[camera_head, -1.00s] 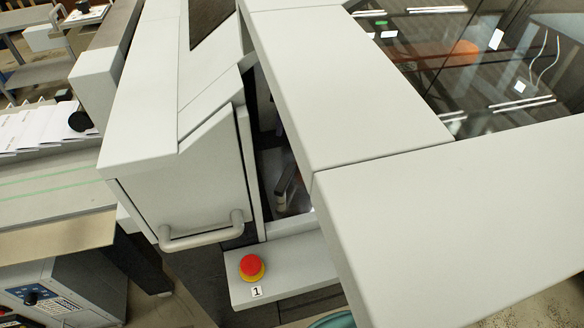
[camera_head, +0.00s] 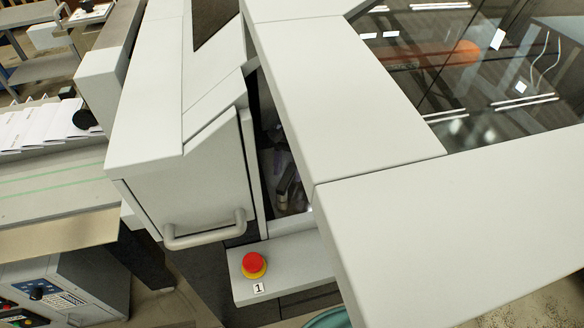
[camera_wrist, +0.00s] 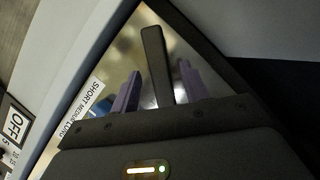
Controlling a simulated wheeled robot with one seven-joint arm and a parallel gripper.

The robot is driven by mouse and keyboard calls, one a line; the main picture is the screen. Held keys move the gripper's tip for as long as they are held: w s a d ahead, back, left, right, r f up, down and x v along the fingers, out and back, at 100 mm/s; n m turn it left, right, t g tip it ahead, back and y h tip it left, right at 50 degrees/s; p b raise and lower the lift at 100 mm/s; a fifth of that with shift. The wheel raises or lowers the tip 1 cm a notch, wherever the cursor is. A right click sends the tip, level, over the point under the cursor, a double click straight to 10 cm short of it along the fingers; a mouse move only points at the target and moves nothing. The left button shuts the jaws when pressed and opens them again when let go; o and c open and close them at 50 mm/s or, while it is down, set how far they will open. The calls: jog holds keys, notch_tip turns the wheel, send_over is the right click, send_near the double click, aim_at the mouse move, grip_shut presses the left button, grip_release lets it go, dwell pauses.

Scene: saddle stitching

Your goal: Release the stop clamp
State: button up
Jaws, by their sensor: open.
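A black lever (camera_wrist: 153,55), which looks like the stop clamp's handle, stands between the two purple fingers of my gripper (camera_wrist: 160,72) in the wrist view. My gripper is open, with one finger on each side of the lever. I see a gap between the lever and each finger; I cannot tell how deep the lever sits between them. In the head view a dark lever-like part (camera_head: 287,183) shows inside the narrow machine opening, largely hidden by the grey covers. The clamp's base is hidden.
Grey covers (camera_head: 335,90) and a handled door (camera_head: 190,175) border the opening. A red emergency button (camera_head: 254,264) sits on the ledge below.

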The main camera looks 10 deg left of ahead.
jog(key=shift+s+f, duration=0.15)
jog(key=shift+f, duration=0.15)
grip_shut()
jog(key=shift+d, duration=0.1)
jog(key=shift+a, duration=0.2)
jog(key=shift+w+d, duration=0.2)
jog(key=shift+d, duration=0.05)
jog(key=shift+a, duration=0.1)
